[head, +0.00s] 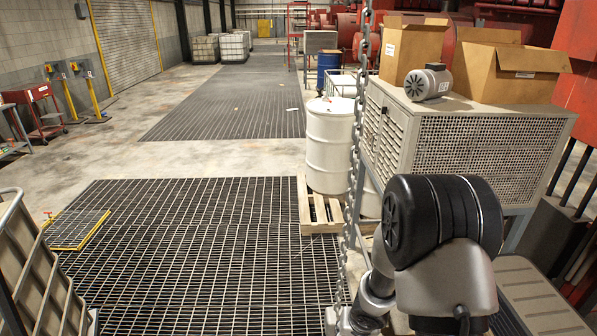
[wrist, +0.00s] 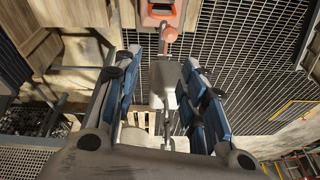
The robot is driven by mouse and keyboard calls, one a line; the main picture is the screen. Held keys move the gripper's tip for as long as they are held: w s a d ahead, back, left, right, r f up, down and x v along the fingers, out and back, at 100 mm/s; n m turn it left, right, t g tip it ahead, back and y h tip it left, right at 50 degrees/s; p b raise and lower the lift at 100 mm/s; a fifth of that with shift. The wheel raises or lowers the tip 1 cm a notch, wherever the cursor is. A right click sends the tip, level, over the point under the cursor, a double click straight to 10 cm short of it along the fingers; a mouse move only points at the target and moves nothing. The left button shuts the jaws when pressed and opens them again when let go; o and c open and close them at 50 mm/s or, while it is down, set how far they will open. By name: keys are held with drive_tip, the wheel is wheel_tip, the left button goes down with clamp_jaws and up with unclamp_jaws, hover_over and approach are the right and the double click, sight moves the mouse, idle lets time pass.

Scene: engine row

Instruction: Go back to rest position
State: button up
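My gripper (wrist: 163,62) shows in the wrist view with its two blue-padded fingers spread wide apart. A pale grey shape (wrist: 166,82) shows between the fingers; I cannot tell what it is or how far off it lies, and neither finger visibly closes on it. An orange-red part with a round knob (wrist: 163,16) shows beyond the fingertips. In the head view my arm stands bent at the lower right, and its gripper cannot be made out there.
A chain (head: 357,130) hangs close to my arm. A perforated cabinet (head: 490,145) carries a grey motor (head: 428,83) and open cardboard boxes (head: 412,48). A white drum (head: 330,148) stands on a wooden pallet (head: 318,210). The floor grating (head: 190,250) at centre left is mostly clear.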

drive_tip(key=s+d+r+t+h+b, duration=0.1)
drive_tip(key=s+d+r+h+b, duration=0.15)
drive_tip(key=r+b, duration=0.35)
drive_tip(key=s+d+r+t+h+b, duration=0.1)
drive_tip(key=s+d+r+b, duration=0.25)
drive_tip(key=r+b, duration=0.25)
drive_tip(key=s+a+f+n+y+b, duration=0.1)
drive_tip(key=s+a+b, duration=0.3)
drive_tip(key=s, duration=0.5)
drive_tip(key=s+a+n+y+b, duration=0.1)
drive_tip(key=s+a+y+b, duration=0.1)
drive_tip(key=s+b, duration=0.3)
drive_tip(key=s+a, duration=0.1)
drive_tip(key=s, duration=0.3)
drive_tip(key=shift+a+f+g, duration=0.3)
drive_tip(key=shift+a+f, duration=0.05)
drive_tip(key=shift+a, duration=0.05)
